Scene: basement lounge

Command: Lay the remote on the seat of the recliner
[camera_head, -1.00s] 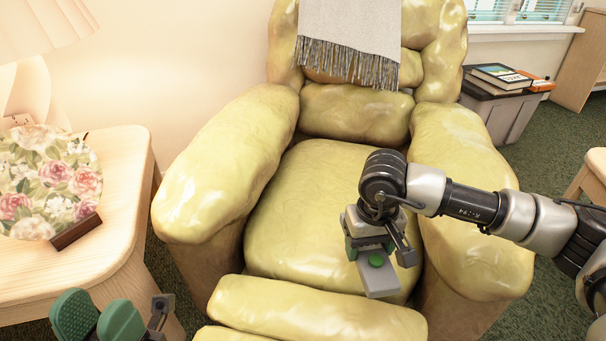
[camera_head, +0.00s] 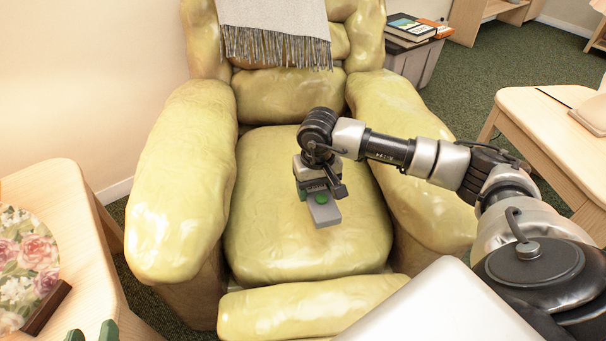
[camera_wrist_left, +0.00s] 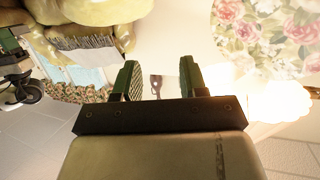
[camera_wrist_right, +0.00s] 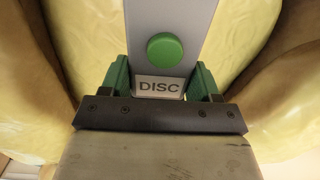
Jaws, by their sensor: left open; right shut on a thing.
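The remote (camera_head: 325,214) is a flat grey bar with a round green button. In the right wrist view the remote (camera_wrist_right: 203,20) also shows a "DISC" label near my fingers. My right gripper (camera_head: 312,190) is shut on one end of it, over the middle of the recliner's yellow seat (camera_head: 285,250). I cannot tell whether the remote touches the seat. My left gripper (camera_head: 92,334) is at the bottom left edge of the head view, mostly cut off. In the left wrist view the left gripper (camera_wrist_left: 160,80) is open and empty.
Puffy armrests flank the seat, and a fringed grey throw (camera_head: 272,30) hangs over the backrest. A wooden side table (camera_head: 75,200) with a floral plate (camera_head: 25,260) stands at left. Another wooden table (camera_head: 545,130) stands at right. Books (camera_head: 412,28) lie on a grey box behind.

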